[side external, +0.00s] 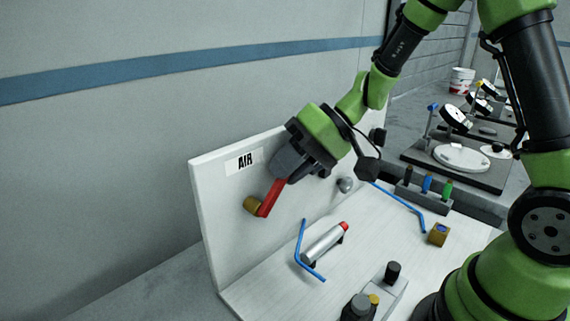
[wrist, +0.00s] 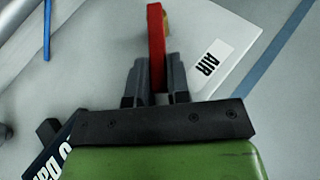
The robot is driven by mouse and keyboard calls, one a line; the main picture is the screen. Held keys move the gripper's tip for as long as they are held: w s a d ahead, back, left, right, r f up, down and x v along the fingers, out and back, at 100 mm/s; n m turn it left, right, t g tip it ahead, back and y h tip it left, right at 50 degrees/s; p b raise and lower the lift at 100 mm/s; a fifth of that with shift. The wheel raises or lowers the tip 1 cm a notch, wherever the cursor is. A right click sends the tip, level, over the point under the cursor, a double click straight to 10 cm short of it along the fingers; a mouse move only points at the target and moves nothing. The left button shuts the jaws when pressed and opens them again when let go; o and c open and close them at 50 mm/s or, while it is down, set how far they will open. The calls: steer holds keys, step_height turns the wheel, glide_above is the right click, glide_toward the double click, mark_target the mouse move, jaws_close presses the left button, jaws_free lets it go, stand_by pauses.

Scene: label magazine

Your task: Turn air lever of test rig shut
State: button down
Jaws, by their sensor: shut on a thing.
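The red air lever (side external: 269,198) sits on a brass valve body (side external: 252,204) on the white upright panel of the test rig (side external: 218,215). It slants up and to the right from the valve in the side view. An AIR label (side external: 244,162) is on the panel above it. My gripper (side external: 286,178) is shut on the upper end of the lever. In the wrist view, the red lever (wrist: 157,45) stands between the two fingers of my gripper (wrist: 158,80), and the AIR label (wrist: 212,61) is to its right. The lever's gripped end is partly hidden by the fingers.
On the rig's base board lie a silver cylinder with a red end (side external: 324,241) and a blue tube (side external: 303,255). A brass block (side external: 438,234) and a dark-knobbed fixture (side external: 385,292) stand nearby. Gauges on a dark plate (side external: 455,160) are behind at right.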

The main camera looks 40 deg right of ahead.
steer(key=shift+d+f, duration=0.1)
stand_by(0.4)
steer(key=c, duration=1.1)
jaws_free()
steer(key=v, duration=1)
steer(key=shift+d+f, duration=0.15)
